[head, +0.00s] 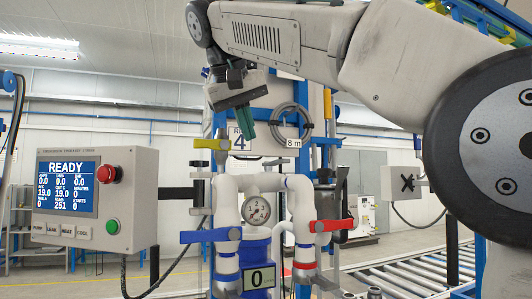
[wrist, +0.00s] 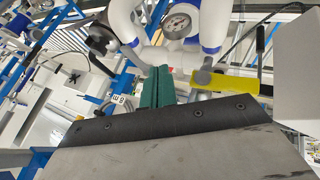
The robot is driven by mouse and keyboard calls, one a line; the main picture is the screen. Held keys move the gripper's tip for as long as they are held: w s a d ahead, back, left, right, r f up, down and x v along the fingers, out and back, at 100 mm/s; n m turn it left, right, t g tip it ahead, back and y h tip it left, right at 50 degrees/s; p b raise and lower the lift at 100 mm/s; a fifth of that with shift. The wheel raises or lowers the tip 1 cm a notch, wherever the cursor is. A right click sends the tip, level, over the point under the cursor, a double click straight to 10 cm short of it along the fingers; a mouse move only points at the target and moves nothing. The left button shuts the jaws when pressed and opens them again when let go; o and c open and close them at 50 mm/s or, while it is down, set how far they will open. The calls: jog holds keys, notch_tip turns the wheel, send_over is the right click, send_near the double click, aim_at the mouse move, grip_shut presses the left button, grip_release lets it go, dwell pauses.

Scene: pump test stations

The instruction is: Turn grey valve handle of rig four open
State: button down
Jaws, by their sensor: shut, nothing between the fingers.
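Rig four's plate (head: 239,143) shows a "4" behind my gripper (head: 248,132). My gripper points down with its green fingers together and empty, above the white pipework (head: 270,182). The fingers also show in the wrist view (wrist: 161,92), left of the yellow handle (wrist: 258,84). In the head view the yellow handle (head: 210,144) lies level at the upper left pipe. A blue handle (head: 210,235) and a red handle (head: 338,226) lie level lower down.
A control box (head: 83,198) with a READY screen, a red knob and a green button stands at the left. A pressure gauge (head: 257,211) sits between the pipes, above a "0" plate (head: 262,278). A roller conveyor (head: 410,272) runs at the right. A coiled hose (head: 291,122) hangs behind.

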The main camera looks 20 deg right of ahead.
aim_at(275, 163)
jog(key=w+d+f, duration=0.3)
jog(key=d+f, duration=0.1)
jog(key=d, duration=0.2)
jog(key=shift+d+f, duration=0.15)
jog(key=shift+f, duration=0.25)
